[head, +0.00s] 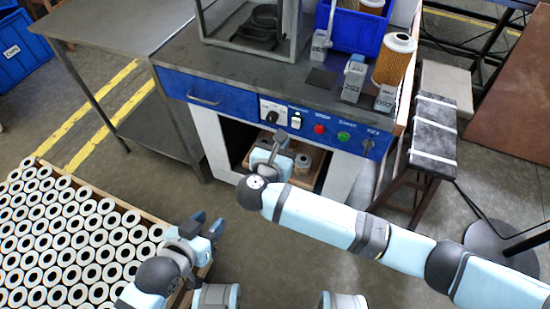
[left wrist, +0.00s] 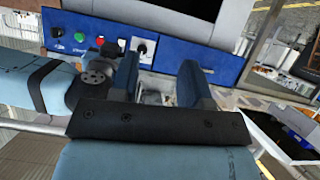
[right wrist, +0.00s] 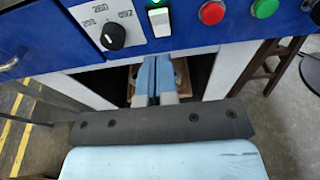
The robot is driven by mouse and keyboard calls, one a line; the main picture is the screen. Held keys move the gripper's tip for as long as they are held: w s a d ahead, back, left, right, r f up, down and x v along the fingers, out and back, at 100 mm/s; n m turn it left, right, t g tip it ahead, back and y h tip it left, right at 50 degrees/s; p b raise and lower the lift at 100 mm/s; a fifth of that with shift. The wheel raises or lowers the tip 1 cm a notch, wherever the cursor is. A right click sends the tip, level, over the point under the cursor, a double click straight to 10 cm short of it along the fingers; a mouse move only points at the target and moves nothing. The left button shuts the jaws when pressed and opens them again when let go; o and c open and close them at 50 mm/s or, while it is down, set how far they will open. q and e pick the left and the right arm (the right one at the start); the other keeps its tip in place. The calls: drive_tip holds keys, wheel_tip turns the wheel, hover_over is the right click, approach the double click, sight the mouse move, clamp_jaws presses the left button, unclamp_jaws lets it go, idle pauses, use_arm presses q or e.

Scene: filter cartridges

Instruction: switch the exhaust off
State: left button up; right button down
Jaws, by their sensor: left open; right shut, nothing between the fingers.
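The blue control panel (head: 240,103) is on the front of the bench. Its white rocker switch (head: 296,118) sits between the black dial and the red button, and also shows at the top of the right wrist view (right wrist: 160,20) with a green light above it. The switch's label is too small to read surely. My right gripper (right wrist: 156,62) is shut and empty, its fingertips just below the rocker switch in the picture; I cannot tell whether they touch the panel. My left gripper (head: 208,224) is open and empty, low in front of the bench beside the cartridge crate.
The panel also has a black dial (right wrist: 113,36), a red button (right wrist: 211,12), a green button (right wrist: 264,8) and a key-like switch (head: 368,146). A crate of white cartridges (head: 60,240) stands lower left. A stool (head: 433,130) stands right of the bench.

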sight(295, 122)
drive_tip(key=x, duration=0.3)
drive_tip(key=b+x, duration=0.1)
drive_tip(key=shift+w+d+r, duration=0.1)
drive_tip(key=shift+w+r, duration=0.15)
drive_tip(key=shift+r, duration=0.05)
drive_tip(key=shift+w+d+r, duration=0.15)
drive_tip(key=shift+w, duration=0.3)
use_arm(q)
drive_tip(key=shift+d+r, duration=0.1)
use_arm(e)
drive_tip(key=shift+w, duration=0.1)
drive_tip(key=shift+r, duration=0.1)
drive_tip(key=shift+r+p, duration=0.2)
drive_tip(key=shift+p, duration=0.35)
drive_tip(key=shift+w+d+r+g+p, duration=0.1)
drive_tip(key=shift+w+r+g+p, duration=0.15)
drive_tip(key=shift+p, duration=0.6)
drive_tip(key=shift+f+b, duration=0.4)
drive_tip(key=shift+f, duration=0.05)
use_arm(q)
drive_tip(key=shift+a+f, duration=0.2)
drive_tip(key=shift+a, duration=0.1)
